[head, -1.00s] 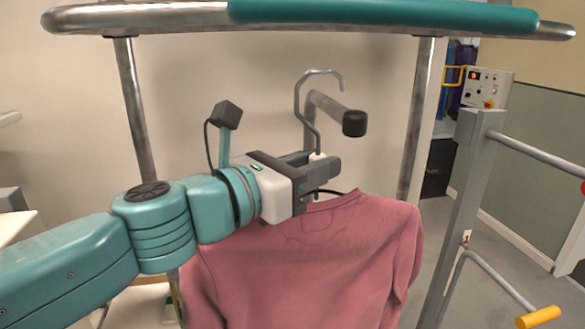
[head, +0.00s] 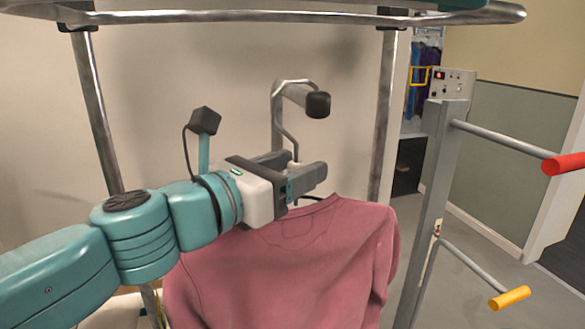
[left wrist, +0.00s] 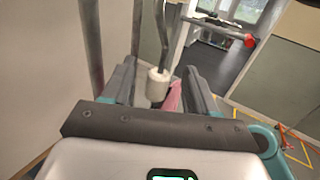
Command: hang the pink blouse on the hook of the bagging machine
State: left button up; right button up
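The pink blouse (head: 290,265) hangs upright below my left gripper in the head view; a strip of it shows in the left wrist view (left wrist: 173,98). Its hanger's metal hook (head: 278,125) curves over the black-capped peg (head: 318,104) and looks to rest on it; contact is hard to tell. My left gripper (head: 293,167) is around the white collar (left wrist: 158,83) at the hanger's neck. In the left wrist view its fingers stand apart, with gaps on both sides of the collar. My right gripper is not in view.
A metal frame with uprights (head: 386,120) and a top bar (head: 200,18) surrounds the peg. At right stands a grey post (head: 430,200) with a control box (head: 452,83), a red-tipped arm (head: 500,137) and a yellow-tipped arm (head: 475,268). Floor behind is open.

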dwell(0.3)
pick_arm(q)
jog(key=v, duration=1.6)
jog(key=shift+s+p, duration=0.25)
jog(key=shift+p, duration=0.15)
